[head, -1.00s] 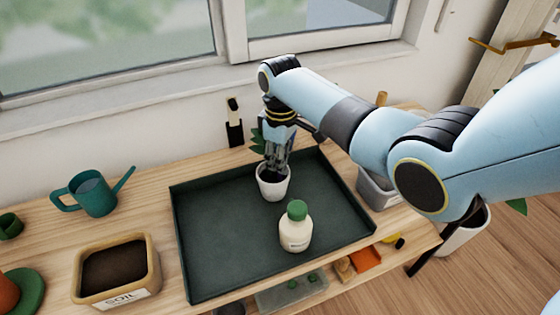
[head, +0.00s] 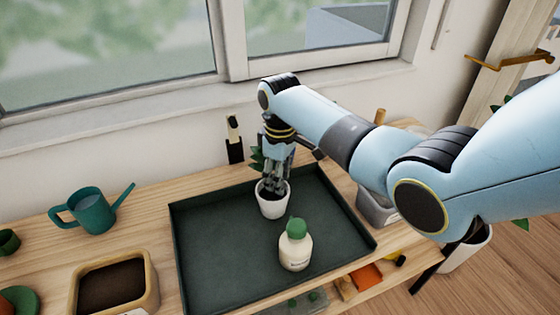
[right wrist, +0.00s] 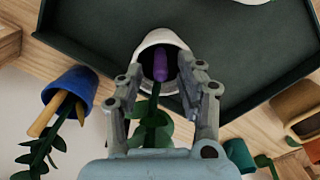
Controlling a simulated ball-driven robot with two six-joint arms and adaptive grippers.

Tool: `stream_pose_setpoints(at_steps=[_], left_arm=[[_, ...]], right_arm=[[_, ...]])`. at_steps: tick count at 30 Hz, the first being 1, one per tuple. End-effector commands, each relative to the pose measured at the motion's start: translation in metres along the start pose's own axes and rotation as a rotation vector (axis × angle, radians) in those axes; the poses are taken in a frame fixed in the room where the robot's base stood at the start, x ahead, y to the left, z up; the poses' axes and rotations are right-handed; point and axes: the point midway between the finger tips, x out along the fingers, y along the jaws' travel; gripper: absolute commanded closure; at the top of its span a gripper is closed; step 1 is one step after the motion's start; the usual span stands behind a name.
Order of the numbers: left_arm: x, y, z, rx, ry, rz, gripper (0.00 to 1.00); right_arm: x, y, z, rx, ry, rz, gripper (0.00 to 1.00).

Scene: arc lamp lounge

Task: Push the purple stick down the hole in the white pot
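The white pot (head: 273,205) stands upright in the dark green tray, and its dark opening shows in the right wrist view (right wrist: 170,45). The purple stick (right wrist: 161,65) is at the pot's opening, with a green stem and leaves (right wrist: 152,125) on the near side. How deep it sits is unclear. My right gripper (head: 271,186) points down at the pot. In the wrist view its fingers (right wrist: 160,75) stand apart on either side of the stick, with visible gaps. The head view hides the stick behind the fingers. My left gripper is not in view.
The tray (head: 215,255) has bare floor around the pot. A white bottle with a green cap (head: 295,250) stands close in front. A teal watering can (head: 92,212) and a soil box (head: 115,285) are left. A blue pot (right wrist: 70,88) shows in the wrist view.

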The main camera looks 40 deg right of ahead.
Motion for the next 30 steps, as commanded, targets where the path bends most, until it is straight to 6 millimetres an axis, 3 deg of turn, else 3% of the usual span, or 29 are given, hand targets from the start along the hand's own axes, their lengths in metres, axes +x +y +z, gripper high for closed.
stream_pose_setpoints(at_steps=[9,15,20,30], left_arm=[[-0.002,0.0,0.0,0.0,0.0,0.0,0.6],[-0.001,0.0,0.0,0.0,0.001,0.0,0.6],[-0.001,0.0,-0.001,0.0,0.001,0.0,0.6],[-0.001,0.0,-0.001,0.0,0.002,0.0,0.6]], right_arm=[[-0.069,0.001,-0.001,0.0,0.005,0.003,0.63],[-0.102,0.001,-0.001,0.0,0.003,0.002,0.63],[-0.112,0.0,0.0,0.0,0.001,0.001,0.63],[-0.113,0.0,0.0,0.0,0.0,0.0,0.63]])
